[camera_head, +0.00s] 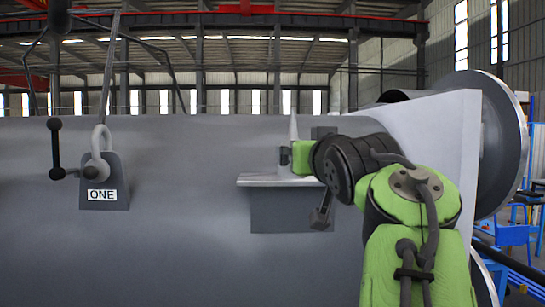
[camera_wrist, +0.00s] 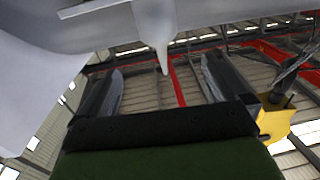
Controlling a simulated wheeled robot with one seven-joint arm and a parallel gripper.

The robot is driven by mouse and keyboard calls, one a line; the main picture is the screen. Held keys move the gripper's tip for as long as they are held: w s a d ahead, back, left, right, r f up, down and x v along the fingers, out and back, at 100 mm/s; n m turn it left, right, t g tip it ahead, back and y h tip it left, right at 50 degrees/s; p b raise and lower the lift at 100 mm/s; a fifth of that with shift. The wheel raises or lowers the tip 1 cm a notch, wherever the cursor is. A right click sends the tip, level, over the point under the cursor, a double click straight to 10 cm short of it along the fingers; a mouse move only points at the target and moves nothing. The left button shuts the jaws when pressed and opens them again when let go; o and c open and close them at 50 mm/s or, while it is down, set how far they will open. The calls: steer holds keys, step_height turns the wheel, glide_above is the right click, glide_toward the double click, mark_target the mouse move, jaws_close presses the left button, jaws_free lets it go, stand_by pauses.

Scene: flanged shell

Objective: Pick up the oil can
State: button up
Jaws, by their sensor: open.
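The oil can (camera_head: 293,127) shows in the head view as a pale, pointed spout rising above the grey ledge (camera_head: 258,181) on the big shell. Its lower part is hidden behind my gripper and wrist. In the wrist view a pale tapering spout (camera_wrist: 155,22), which looks like the can's, appears from the top edge, its tip lying between my fingers in the picture. My gripper (camera_wrist: 162,66) is open, with one dark finger on each side of the spout. In the head view my gripper (camera_head: 284,156) is at the can, just above the ledge. I cannot tell whether the fingers touch it.
The large grey shell (camera_head: 190,230) fills the view, with a round flange (camera_head: 506,145) at the right. A yellow object (camera_wrist: 274,122) shows in the wrist view.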

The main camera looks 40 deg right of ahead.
steer(key=p, duration=0.3)
glide_toward(294, 136)
steer(key=w+d+f, duration=0.1)
steer(key=w+d, duration=0.1)
steer(key=w, duration=0.1)
steer(key=w+d+f, duration=0.1)
steer(key=shift+w+d+f, duration=0.3)
steer(key=shift+w+d, duration=0.05)
steer(key=shift+w, duration=0.05)
steer(key=x, duration=0.2)
steer(key=p+x, duration=0.2)
steer(key=x, duration=0.1)
steer(key=shift+w+f, duration=0.3)
steer(key=shift+w, duration=0.05)
steer(key=shift+s+a, duration=0.1)
steer(key=shift+s, duration=0.15)
steer(key=shift+c, duration=1)
steer(key=shift+s, duration=0.1)
steer(key=shift+c, duration=1.4)
steer(key=c, duration=0.6)
steer(key=shift+r, duration=1.65)
steer(key=shift+b+v, duration=3.35)
steer(key=shift+v, duration=5.6)
